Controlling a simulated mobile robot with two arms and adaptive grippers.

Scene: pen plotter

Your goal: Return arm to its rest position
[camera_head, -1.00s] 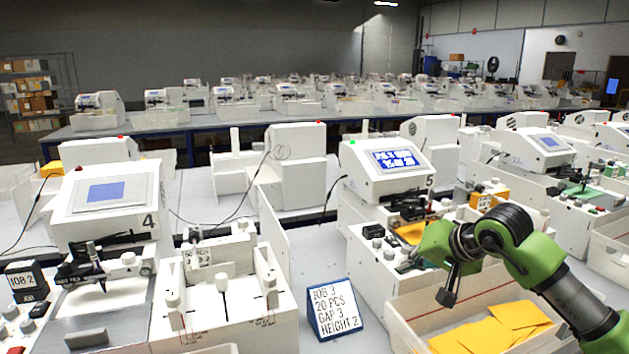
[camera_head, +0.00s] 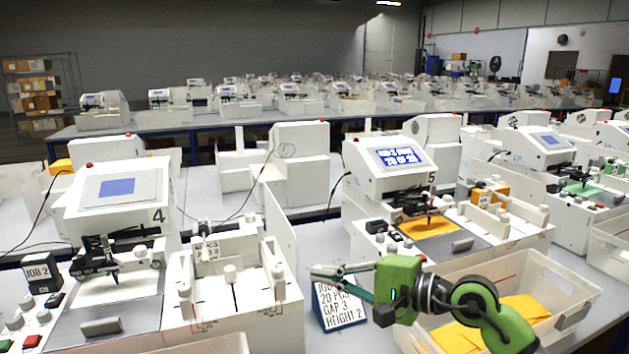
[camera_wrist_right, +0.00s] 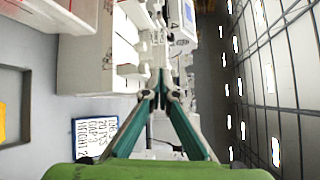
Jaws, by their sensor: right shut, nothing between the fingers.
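My right arm, green and black, comes in from the lower right of the head view. Its gripper (camera_head: 325,270) points left, in front of the job card (camera_head: 338,308) and hiding the card's top. In the right wrist view the gripper's fingers (camera_wrist_right: 158,92) meet at the tips with nothing between them. The job card also shows in that view (camera_wrist_right: 92,138). Plotter 5 (camera_head: 385,165) stands behind my right arm with an orange sheet (camera_head: 430,228) under its pen. My left gripper is not in view.
A white bin (camera_head: 575,285) with orange sheets (camera_head: 515,315) lies beneath and behind my right arm. Plotter 4 (camera_head: 90,205) and a white fixture (camera_head: 225,300) stand at the left. Tabletop (camera_head: 318,245) shows between the machines.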

